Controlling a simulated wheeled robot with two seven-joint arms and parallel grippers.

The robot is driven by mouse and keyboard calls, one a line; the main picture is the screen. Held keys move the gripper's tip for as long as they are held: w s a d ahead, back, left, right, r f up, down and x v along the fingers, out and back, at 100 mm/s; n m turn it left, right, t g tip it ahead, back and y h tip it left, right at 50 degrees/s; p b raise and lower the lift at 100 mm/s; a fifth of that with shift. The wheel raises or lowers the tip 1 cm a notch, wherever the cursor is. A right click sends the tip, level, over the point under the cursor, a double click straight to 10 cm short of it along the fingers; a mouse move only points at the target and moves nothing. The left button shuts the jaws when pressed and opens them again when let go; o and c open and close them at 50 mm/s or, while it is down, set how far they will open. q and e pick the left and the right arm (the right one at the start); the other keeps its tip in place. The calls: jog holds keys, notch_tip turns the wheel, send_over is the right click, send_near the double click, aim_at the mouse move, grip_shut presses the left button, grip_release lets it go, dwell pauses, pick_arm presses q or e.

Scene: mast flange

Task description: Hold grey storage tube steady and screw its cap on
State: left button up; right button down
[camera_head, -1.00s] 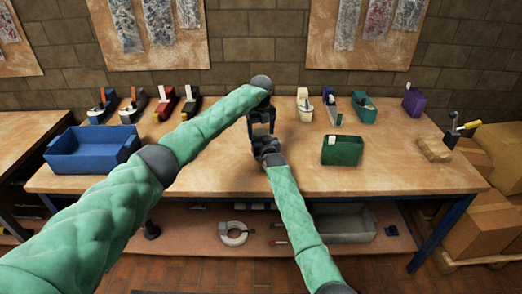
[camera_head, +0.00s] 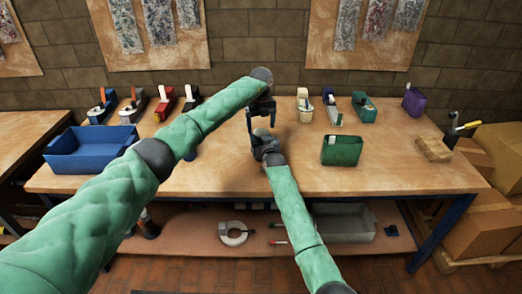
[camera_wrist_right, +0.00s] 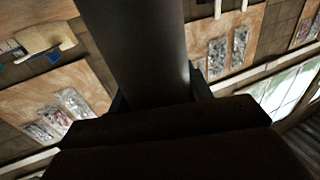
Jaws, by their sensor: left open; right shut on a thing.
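My right gripper (camera_head: 264,144) is shut on the dark grey storage tube, held above the workbench. In the right wrist view the tube (camera_wrist_right: 145,50) is a wide, smooth cylinder running up from the dark jaws to the top edge. My left gripper (camera_head: 261,121) is open, just above the right gripper in the head view, with its fingers pointing down. The tube is too small and dark to make out clearly between the grippers there. I cannot make out the cap or tell whether it sits on the tube.
The wooden workbench (camera_head: 400,180) carries a blue bin (camera_head: 92,152) at left and a green box (camera_head: 342,150) right of the grippers. Several tape dispensers line the back. A grey tray (camera_head: 345,225) is on the lower shelf. The bench's front right is clear.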

pick_arm(q)
jog(key=shift+r, duration=0.8)
jog(key=shift+c, duration=0.4)
jog(key=shift+r, duration=1.75)
jog(key=shift+f, duration=0.1)
jog(key=shift+f, duration=3.95)
